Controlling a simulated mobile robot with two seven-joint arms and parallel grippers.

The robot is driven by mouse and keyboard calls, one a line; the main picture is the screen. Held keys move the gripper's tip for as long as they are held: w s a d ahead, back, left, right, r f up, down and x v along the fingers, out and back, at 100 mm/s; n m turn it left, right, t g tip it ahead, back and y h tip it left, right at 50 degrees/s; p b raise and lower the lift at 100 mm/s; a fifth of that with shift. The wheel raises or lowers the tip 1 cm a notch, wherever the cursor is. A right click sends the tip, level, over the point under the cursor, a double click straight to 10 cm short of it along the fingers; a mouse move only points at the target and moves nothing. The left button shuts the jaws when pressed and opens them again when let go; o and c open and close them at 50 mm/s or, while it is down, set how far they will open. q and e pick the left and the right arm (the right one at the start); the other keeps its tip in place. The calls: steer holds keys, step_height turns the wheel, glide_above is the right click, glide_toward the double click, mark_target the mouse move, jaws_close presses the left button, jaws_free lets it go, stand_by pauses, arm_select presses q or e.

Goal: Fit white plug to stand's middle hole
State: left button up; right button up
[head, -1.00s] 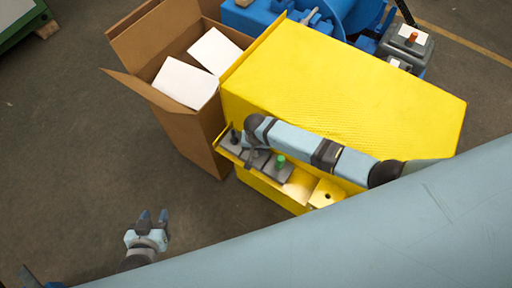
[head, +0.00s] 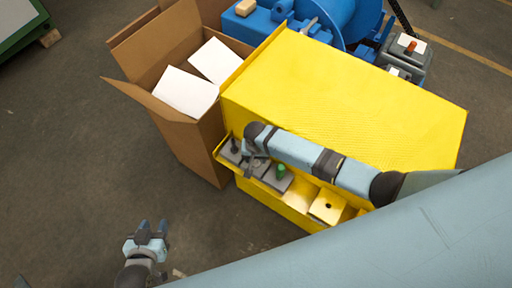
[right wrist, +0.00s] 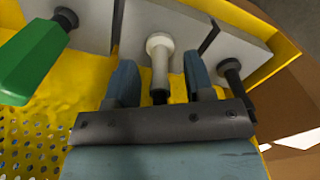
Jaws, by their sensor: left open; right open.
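The white plug (right wrist: 159,60) stands in the middle one of three grey blocks (right wrist: 185,22) in the right wrist view, its pale round collar against the block. A dark tip shows at its near end. My right gripper (right wrist: 159,72) is open, with one finger on each side of the plug and a gap to both. In the head view my right gripper (head: 252,161) covers the middle block, and the white plug is hidden there. My left gripper (head: 150,230) is open and empty, over the floor at lower left.
A green-handled piece (right wrist: 35,60) stands in one neighbouring block and a black plug (right wrist: 233,75) in the other. The blocks sit on a yellow ledge (head: 300,195) of a large yellow housing (head: 340,90). A yellow block with a dark hole (head: 327,206) and a cardboard box (head: 185,140) are near.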

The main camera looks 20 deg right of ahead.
step_height(320, 180, up, 12)
steer(key=shift+r, duration=0.2)
stand_by(0.5)
